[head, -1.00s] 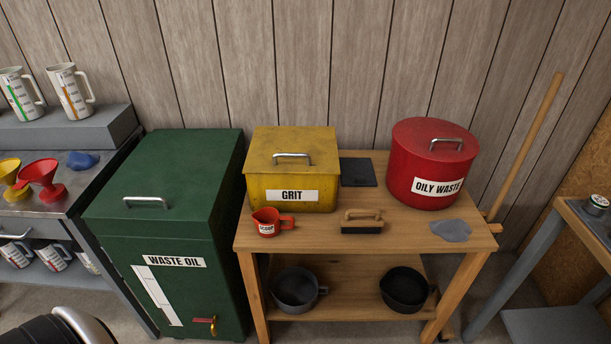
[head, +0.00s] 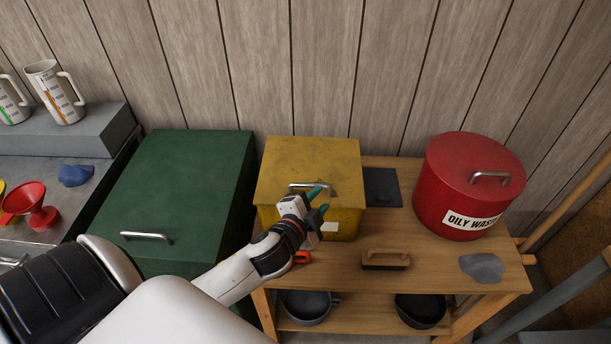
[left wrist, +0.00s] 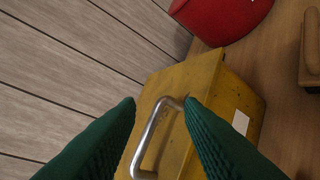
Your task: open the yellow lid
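The yellow lid (head: 312,160) lies closed on the yellow grit box (head: 347,221) on the wooden bench, and it also shows in the left wrist view (left wrist: 178,78). Its silver bar handle (head: 300,186) shows in the left wrist view (left wrist: 152,135) between and beyond the green fingers. My left gripper (head: 320,200) is open and empty, over the front part of the lid near the handle. I cannot tell whether a finger touches the handle. My right gripper is not in view.
A green waste oil bin (head: 187,180) stands left of the bench (head: 335,270). A red oily waste can (head: 465,185), a dark plate (head: 382,186), a brush (head: 386,260) and a grey rag (head: 482,267) are on the right. A red scoop (head: 302,258) is mostly hidden behind my wrist.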

